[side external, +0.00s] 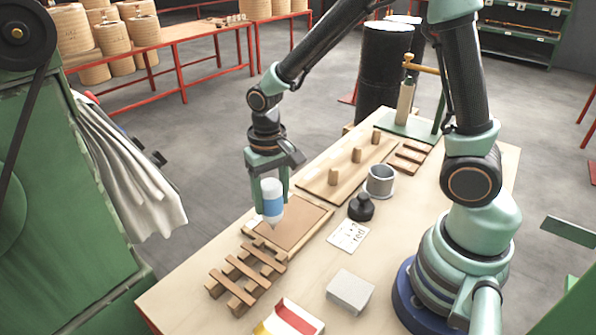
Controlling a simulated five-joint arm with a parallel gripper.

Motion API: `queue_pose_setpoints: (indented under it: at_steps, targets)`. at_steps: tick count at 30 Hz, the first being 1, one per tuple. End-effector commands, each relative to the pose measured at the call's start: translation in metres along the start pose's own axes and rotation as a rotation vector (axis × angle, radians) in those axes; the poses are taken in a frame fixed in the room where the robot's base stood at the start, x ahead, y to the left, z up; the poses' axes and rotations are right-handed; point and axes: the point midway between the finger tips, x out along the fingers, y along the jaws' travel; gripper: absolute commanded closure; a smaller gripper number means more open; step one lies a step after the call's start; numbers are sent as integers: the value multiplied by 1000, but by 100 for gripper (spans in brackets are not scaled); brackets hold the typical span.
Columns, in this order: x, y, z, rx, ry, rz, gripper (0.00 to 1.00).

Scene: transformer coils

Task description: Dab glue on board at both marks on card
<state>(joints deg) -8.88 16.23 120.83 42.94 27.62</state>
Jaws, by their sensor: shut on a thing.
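My gripper (271,190) is shut on a glue bottle (272,203) with a white top, a blue band and a pale nozzle. The bottle is held upright, nozzle down, over the left part of the brown board (300,218). The nozzle tip is close to the board's left end; I cannot tell whether it touches. The board lies flat on a pale wooden base. A white card (348,236) with dark and red marks lies to the right of the board; its marks are too small to read. No glue is clearly visible on the board.
Slatted wooden racks lie in front (247,272) and behind (408,157). A pegged board (335,180), grey cup (380,181), black stoppered pot (361,207), grey block (349,291) and red-and-yellow tray (290,319) share the table (215,307). A green machine (65,190) stands left.

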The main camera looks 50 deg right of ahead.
Motion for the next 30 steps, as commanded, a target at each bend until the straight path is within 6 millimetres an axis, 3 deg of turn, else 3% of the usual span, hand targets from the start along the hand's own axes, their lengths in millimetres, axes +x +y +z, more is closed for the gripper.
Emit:
queue_pose_setpoints:
  at_steps: [22, 30]
  targets:
    - [6, 0, 0, 0, 0, 0, 100]
    - [-8, 0, -1, 0, 3, -1, 100]
